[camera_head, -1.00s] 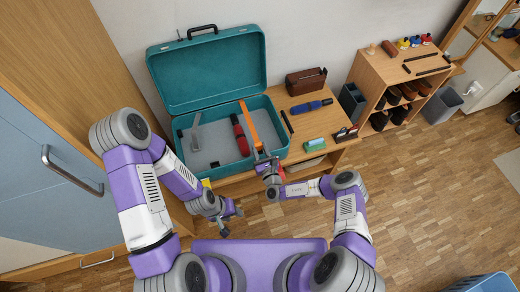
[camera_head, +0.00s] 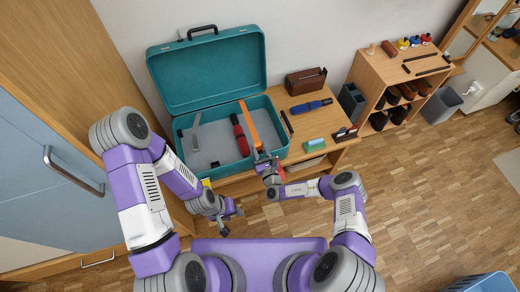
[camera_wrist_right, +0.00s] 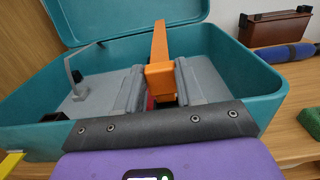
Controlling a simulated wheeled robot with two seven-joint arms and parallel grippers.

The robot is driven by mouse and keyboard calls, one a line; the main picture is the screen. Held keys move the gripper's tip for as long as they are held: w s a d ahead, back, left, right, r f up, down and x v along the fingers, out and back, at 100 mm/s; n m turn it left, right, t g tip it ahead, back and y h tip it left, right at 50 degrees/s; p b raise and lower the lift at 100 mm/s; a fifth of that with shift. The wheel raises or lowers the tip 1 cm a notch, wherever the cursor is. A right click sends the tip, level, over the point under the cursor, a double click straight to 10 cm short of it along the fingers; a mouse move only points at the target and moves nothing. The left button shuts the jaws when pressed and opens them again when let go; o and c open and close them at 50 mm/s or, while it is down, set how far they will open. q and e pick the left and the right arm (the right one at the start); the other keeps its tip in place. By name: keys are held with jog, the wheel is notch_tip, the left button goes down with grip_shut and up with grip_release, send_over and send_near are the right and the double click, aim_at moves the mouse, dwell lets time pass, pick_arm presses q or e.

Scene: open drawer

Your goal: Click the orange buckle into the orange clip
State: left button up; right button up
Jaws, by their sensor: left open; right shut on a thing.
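An orange strap (camera_head: 251,124) runs across the right part of the open teal case (camera_head: 174,127). In the right wrist view, its thick orange end, seemingly the buckle (camera_wrist_right: 160,76), sits between the two grey fingers of my right gripper (camera_wrist_right: 158,88). The right gripper (camera_head: 262,157) is shut on it at the case's front edge. I cannot make out the orange clip; the gripper and wrist cover that part of the front edge. My left gripper (camera_head: 232,220) is open and empty, in front of the case and below its front wall.
A red and black tool (camera_head: 240,136) lies in the case beside a grey upright strap (camera_head: 195,132). A yellow part (camera_head: 206,183) shows at the case's front left. A blue tool (camera_head: 311,106), green block (camera_head: 314,144) and brown box (camera_head: 306,80) are on the table to the right.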

jog(key=shift+f+b, duration=0.65)
jog(key=shift+f, duration=0.2)
jog(key=o, duration=1.1)
jog(key=p+v, duration=0.2)
jog(key=v, duration=0.5)
jog(key=shift+s, duration=0.25)
jog(key=shift+d+r, duration=0.1)
